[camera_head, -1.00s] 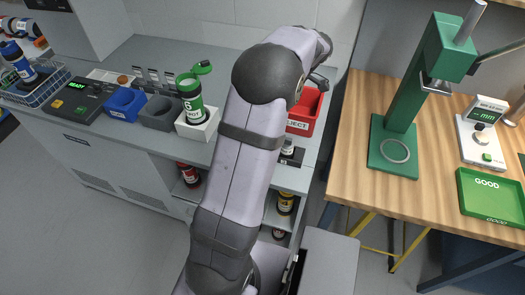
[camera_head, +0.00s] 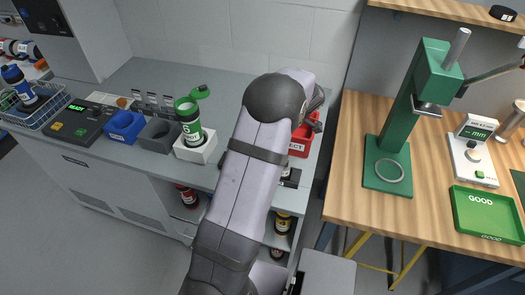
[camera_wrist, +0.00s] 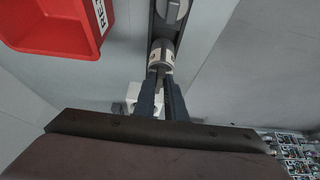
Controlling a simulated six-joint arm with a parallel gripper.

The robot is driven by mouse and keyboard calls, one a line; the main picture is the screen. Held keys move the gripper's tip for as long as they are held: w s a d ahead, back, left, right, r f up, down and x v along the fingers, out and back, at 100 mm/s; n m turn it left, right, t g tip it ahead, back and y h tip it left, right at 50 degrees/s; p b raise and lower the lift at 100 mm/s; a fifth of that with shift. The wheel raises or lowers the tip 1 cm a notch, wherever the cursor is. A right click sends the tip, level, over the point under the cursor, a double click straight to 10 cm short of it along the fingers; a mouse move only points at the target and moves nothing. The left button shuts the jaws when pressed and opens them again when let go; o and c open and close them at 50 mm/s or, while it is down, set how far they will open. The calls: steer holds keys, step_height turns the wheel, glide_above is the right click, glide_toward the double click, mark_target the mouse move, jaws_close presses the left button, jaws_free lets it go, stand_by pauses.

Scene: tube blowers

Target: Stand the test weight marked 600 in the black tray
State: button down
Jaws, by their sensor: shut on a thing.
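My gripper (camera_wrist: 163,82) is shut on a pale metal cylinder (camera_wrist: 161,50), apparently a test weight. Its marking cannot be read in the wrist view. A narrow black tray (camera_wrist: 152,28) shows just beyond the held weight, with a larger round grey weight (camera_wrist: 174,9) at the top edge of that view. I cannot tell whether the held weight touches the tray.
The red REJECT bin (camera_wrist: 50,32) is close on the left in the wrist view; it also shows behind my arm in the head view (camera_head: 299,147). A white holder (camera_head: 198,152) with a green container (camera_head: 190,125) is left of the arm. The wooden bench (camera_head: 345,170) is to the right.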

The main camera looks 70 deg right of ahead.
steer(key=shift+f+p, duration=0.75)
steer(key=shift+f, duration=1.05)
steer(key=shift+f, duration=0.15)
steer(key=c, duration=1.8)
jaws_free()
steer(key=shift+r, duration=0.25)
steer(key=shift+s+r+b, duration=0.25)
steer(key=shift+s+b, duration=0.05)
steer(key=shift+b, duration=0.1)
steer(key=b+v, duration=0.4)
steer(key=v, duration=0.7)
steer(key=shift+r, duration=0.1)
